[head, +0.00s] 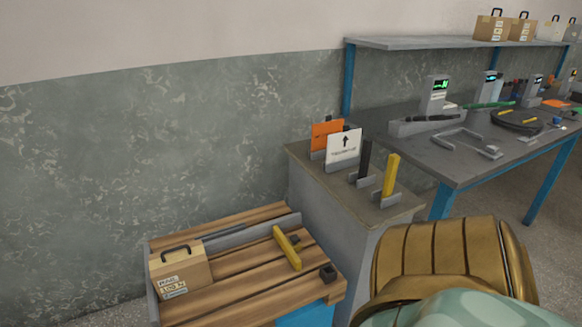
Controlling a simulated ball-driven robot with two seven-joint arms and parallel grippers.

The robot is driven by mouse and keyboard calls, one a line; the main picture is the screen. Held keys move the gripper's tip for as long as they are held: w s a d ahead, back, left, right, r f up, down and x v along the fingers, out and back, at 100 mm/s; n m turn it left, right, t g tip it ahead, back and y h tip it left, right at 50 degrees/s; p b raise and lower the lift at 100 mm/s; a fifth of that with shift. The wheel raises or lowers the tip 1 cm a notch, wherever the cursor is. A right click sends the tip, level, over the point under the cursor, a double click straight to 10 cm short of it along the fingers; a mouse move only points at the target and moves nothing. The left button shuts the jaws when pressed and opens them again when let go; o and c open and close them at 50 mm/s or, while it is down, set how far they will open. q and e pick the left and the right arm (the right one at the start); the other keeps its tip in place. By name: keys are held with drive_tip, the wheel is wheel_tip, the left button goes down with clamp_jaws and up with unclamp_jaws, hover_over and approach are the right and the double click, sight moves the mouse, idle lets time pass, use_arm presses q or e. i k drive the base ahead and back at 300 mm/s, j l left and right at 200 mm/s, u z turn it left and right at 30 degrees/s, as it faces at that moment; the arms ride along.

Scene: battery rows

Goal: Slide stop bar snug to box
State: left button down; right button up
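A cardboard box (182,270) with a dark handle and a white label stands at the left end of a slatted wooden bench top (235,265). A yellow bar (286,248) with a dark knob, likely the stop bar, lies across the slats to the right of the box. A clear gap of bare wood separates the two. A grey rail (270,228) runs along the back edge behind them. Neither of my grippers shows in the head view.
A workbench (470,150) with devices stands farther right. My gold and teal body part fills the lower right.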

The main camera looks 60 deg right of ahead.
sight(289, 249)
drive_tip(key=z, duration=1.2)
